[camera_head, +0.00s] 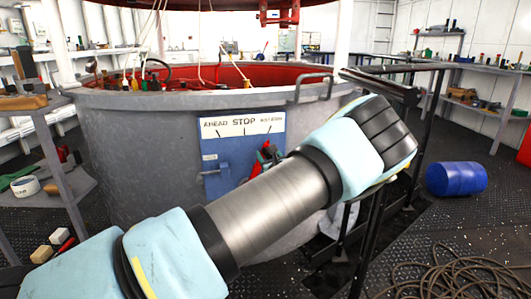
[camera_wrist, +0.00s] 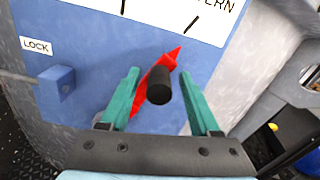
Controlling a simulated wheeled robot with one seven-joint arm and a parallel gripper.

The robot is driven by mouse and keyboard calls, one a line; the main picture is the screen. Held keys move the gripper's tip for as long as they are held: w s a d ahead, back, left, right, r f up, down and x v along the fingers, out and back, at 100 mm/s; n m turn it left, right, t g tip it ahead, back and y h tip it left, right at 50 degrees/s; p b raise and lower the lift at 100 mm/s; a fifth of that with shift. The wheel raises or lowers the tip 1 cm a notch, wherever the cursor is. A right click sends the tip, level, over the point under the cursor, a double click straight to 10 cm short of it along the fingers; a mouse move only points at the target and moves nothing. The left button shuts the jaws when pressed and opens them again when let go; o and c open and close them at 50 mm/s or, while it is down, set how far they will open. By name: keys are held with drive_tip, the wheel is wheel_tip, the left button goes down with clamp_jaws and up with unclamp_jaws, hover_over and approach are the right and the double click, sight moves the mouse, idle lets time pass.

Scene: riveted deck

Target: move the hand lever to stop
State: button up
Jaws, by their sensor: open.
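The hand lever is a red pointer with a black round knob (camera_wrist: 159,86). In the wrist view its red tip slants up and right toward the mark under the ASTERN end of the white scale (camera_wrist: 170,8). In the head view the red lever (camera_head: 267,150) shows partly, right of the STOP mark on the blue panel (camera_head: 215,152). My gripper (camera_wrist: 159,74) is open, with one green finger on each side of the knob. I cannot tell whether either finger touches it. In the head view my arm hides most of my gripper and the panel's lower right.
A blue block (camera_wrist: 58,84) beside a LOCK label (camera_wrist: 37,47) juts from the panel's left side. The panel is on a large grey drum (camera_head: 130,150). A black railing (camera_head: 425,130), a blue barrel (camera_head: 456,178) and coiled rope (camera_head: 455,275) are at right.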

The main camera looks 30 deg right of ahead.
drive_tip(key=shift+x, duration=1.65)
drive_tip(key=shift+a, duration=0.1)
clamp_jaws()
